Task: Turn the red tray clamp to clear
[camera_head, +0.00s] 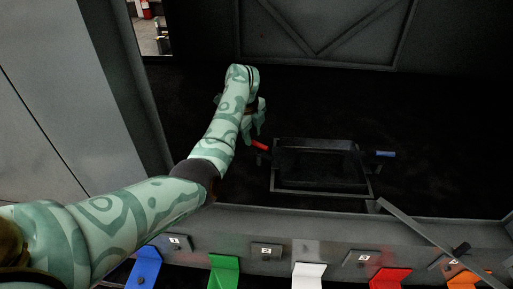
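The red tray clamp (260,146) is a short red bar at the left rear corner of a dark rectangular tray frame (322,192). It slants down to the right. My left gripper (254,134) is just above and left of the red clamp, its fingers pointing down. The fingers look close to the clamp, but I cannot tell whether they touch it or how far apart they are. A blue clamp (385,154) lies level at the tray's right side. My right gripper is not in view.
The tray sits inside a dark enclosure behind a grey front ledge (300,228). Numbered plates and blue (145,268), green (224,271), white (308,275), red (390,279) and orange (466,280) tabs line the front. A thin grey bar (425,232) slants across the right front.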

